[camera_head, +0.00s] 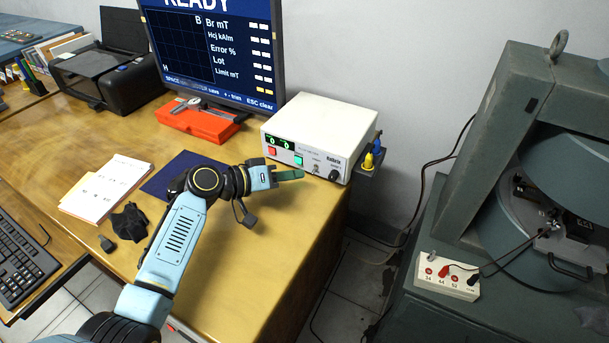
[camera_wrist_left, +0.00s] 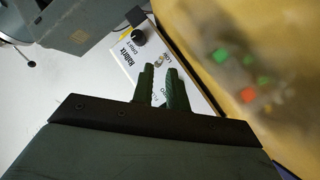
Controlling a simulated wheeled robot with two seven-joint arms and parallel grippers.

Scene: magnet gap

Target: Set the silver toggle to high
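The silver toggle (camera_head: 317,169) is a small lever on the front panel of the white box (camera_head: 318,120), left of the black knob (camera_head: 334,175). My right gripper is not in view.
The panel also has green displays, a red button (camera_head: 271,151) and a green button (camera_head: 298,160). A red case (camera_head: 198,123) with calipers lies left of the box. Blue and yellow plugs (camera_head: 368,160) are at its right. The desk's right edge is close by.

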